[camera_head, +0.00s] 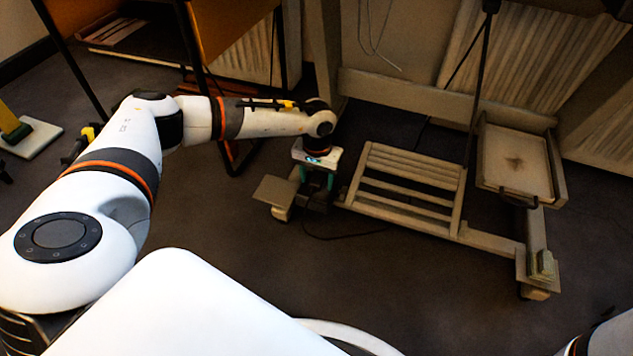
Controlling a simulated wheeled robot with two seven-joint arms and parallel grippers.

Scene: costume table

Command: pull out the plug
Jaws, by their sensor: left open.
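My left gripper (317,194) points down, low over the floor beside the left foot of a wooden cart. It is open. A thin dark cable (350,236) lies on the floor and runs from just below the gripper to the right. The plug itself cannot be made out; the gripper and the dark shapes under it hide that spot. I cannot tell whether the fingers touch anything. Only a white part of my right arm shows at the bottom right corner, and its gripper is out of view.
The wooden cart (385,206) has a slatted lower shelf and wheels. A tray (516,163) hangs at its right side. A dark-framed rack (205,85) stands at the back left. The dark carpet (420,290) in front of the cart is clear.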

